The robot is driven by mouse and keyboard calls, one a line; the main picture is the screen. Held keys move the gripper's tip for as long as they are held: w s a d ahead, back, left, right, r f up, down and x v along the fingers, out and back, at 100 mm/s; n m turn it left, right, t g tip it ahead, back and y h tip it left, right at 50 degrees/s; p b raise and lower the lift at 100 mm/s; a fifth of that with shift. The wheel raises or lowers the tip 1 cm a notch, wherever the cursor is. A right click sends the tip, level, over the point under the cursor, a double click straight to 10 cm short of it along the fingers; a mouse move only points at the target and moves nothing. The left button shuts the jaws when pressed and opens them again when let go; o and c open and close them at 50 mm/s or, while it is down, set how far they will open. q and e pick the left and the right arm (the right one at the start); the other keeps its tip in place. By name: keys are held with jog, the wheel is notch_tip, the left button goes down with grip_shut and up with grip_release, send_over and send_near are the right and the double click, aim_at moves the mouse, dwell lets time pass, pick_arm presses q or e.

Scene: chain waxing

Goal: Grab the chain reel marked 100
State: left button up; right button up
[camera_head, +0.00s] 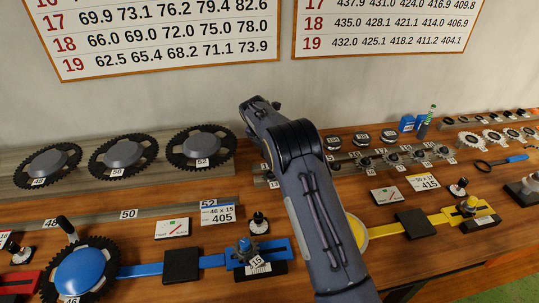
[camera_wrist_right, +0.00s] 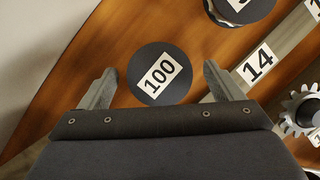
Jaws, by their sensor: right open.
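The chain reel marked 100 (camera_wrist_right: 150,62) is a dark round disc with a white label, standing on the wooden bench in the right wrist view. My right gripper (camera_wrist_right: 160,66) is open, with one finger on each side of the reel in the picture. No contact shows, and I cannot tell the height gap. In the head view my right arm reaches up the middle toward the back of the bench; its fingers and the reel marked 100 are hidden there. My left gripper is not in view.
Other dark reels (camera_head: 361,138) stand in a row right of my arm; part of one (camera_wrist_right: 240,8) shows at the wrist view's top. A rail of small sprockets (camera_head: 392,158), one labelled 14 (camera_wrist_right: 260,62), runs in front. Large chainrings (camera_head: 123,153) lie at left.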

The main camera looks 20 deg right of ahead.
jog(key=c, duration=1.4)
jog(key=shift+o, duration=0.2)
jog(key=shift+r, duration=0.1)
